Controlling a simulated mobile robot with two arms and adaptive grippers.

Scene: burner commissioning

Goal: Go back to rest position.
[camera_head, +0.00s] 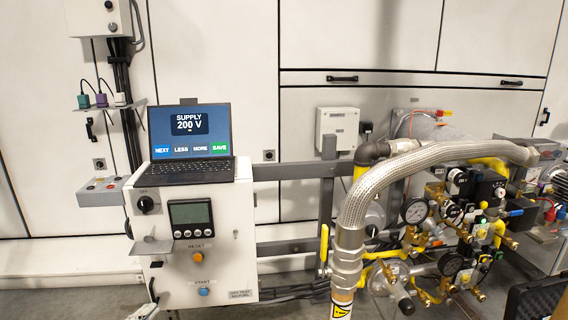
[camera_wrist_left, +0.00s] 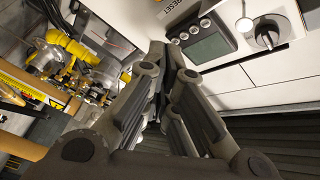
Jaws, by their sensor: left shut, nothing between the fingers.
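My left gripper (camera_head: 152,290) shows only in small part at the lower left of the head view, beside the lower left edge of the white control box (camera_head: 225,225). In the left wrist view its two dark fingers (camera_wrist_left: 166,60) come together at the tips, shut and empty. Beyond them in that view are the box's meter display (camera_wrist_left: 208,45) and its black dial (camera_wrist_left: 268,32). I cannot tell whether the fingertips touch the box. My right gripper is in neither view.
A laptop (camera_head: 190,140) showing "SUPPLY 200 V" stands on the control box. A braided hose (camera_head: 385,175), yellow pipes and several gauges (camera_head: 415,211) crowd the right. A black case (camera_head: 537,298) is at the lower right corner.

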